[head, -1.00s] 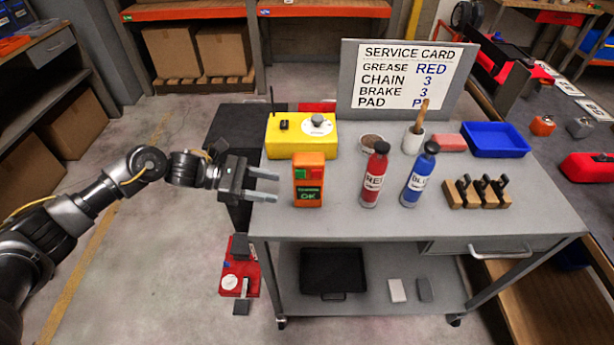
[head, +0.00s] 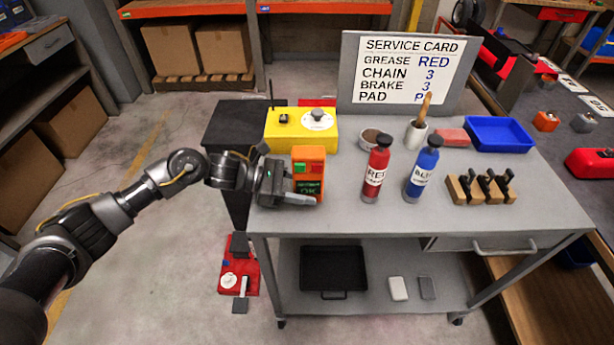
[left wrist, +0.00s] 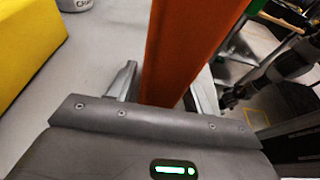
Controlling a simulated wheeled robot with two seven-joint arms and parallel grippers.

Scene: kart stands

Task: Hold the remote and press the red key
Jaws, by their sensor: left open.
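The orange remote (head: 309,160) stands upright near the left end of the grey cart top. Its face shows a green key, a red key (head: 317,167) to the right of it, and a dark display with green text, partly covered by my gripper. My left gripper (head: 308,191) is open around the remote's lower part, one finger in front and the other hidden behind it. In the left wrist view the orange body (left wrist: 187,45) stands between the two spread fingers. I cannot tell whether they touch it. My right gripper is not in view.
A yellow box (head: 290,142) with a knob stands behind the remote. A red bottle (head: 374,175) and a blue bottle (head: 421,172) stand to the right. A service card (head: 408,75), a blue tray (head: 497,131) and a wooden block with black clips (head: 478,191) are farther right.

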